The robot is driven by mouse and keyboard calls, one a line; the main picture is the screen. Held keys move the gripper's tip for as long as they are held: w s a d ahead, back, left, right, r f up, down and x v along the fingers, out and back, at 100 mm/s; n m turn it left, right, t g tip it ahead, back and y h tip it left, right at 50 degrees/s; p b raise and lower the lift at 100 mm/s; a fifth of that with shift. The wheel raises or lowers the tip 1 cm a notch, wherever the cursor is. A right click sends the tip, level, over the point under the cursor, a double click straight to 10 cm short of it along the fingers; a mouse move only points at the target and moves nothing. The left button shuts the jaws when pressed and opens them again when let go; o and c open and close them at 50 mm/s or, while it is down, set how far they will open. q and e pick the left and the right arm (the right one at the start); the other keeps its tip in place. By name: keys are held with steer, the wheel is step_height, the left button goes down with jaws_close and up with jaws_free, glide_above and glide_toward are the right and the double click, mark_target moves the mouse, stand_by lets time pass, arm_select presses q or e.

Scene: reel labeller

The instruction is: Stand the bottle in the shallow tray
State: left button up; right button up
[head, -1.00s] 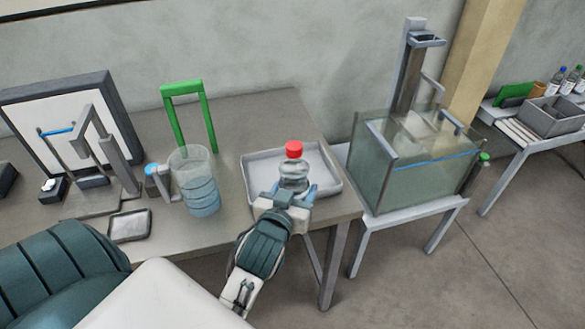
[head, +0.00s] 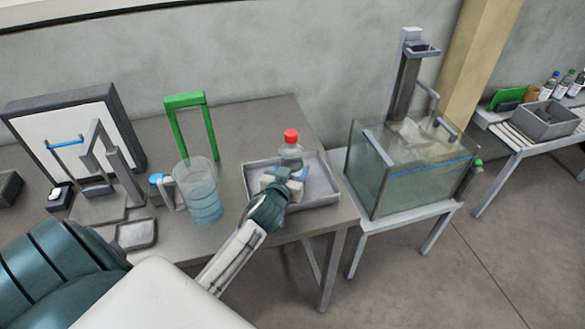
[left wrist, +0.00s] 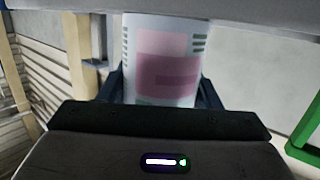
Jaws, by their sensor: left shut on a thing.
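The bottle (head: 291,153) is clear with a red cap and stands upright at the shallow tray. The shallow grey tray (head: 322,192) lies on the table near its right end. My left gripper (head: 287,173) is shut on the bottle from the front, over the tray. In the left wrist view the bottle's pink and white label (left wrist: 165,62) fills the space between the fingers (left wrist: 165,90). The bottle's base is hidden behind the gripper, so I cannot tell whether it touches the tray floor. My right gripper is not in view.
A clear jug (head: 199,190) with bluish liquid stands left of the tray, in front of a green frame (head: 188,101). A small dish (head: 137,234) lies near the table's front edge. A glass tank (head: 405,175) stands on a separate stand to the right.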

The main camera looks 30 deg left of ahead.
arm_select(q)
steer(key=shift+f, duration=0.2)
steer(key=shift+f, duration=0.1)
steer(key=shift+f, duration=0.1)
steer(key=o, duration=1.2)
steer(key=shift+o, duration=0.9)
